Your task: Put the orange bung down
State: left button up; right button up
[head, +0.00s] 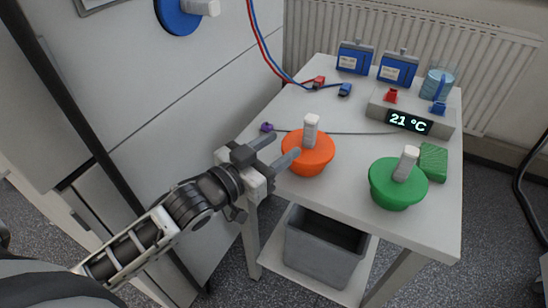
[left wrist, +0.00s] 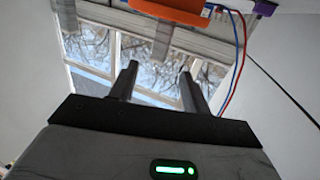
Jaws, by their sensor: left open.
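The orange bung (head: 308,157) stands on the white table (head: 345,175) near its left edge. Its pale handle points up. My left gripper (head: 285,146) is open and empty just left of the bung. In the head view, its lower fingertip overlaps the bung's left rim; I cannot tell whether they touch. The left wrist view shows part of the orange bung (left wrist: 170,10) at the top edge, beyond the two spread fingers (left wrist: 160,85). My right gripper is not in view.
A green bung (head: 397,187) and green block (head: 433,161) are at the right. Behind are a unit reading 21 °C (head: 409,122), two blue boxes (head: 397,69), a glass container (head: 436,84) and cables. A grey bin (head: 322,250) sits below. A blue bung (head: 177,17) is on the cabinet.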

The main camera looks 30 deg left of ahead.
pick_arm(q)
jog(key=s+d+f+g+y, duration=0.1)
jog(key=s+d+f+g, duration=0.1)
jog(key=s+f, duration=0.5)
jog(key=s+d+f+n+g+y, duration=0.1)
jog(key=s+d+f+g, duration=0.2)
jog(key=s+f, duration=0.4)
notch_tip(320, 180, down, 4)
jog(key=shift+s+f+n+g+y, duration=0.2)
jog(key=shift+s+n+g+y, duration=0.15)
jog(key=shift+g, duration=0.25)
jog(key=shift+w, duration=0.1)
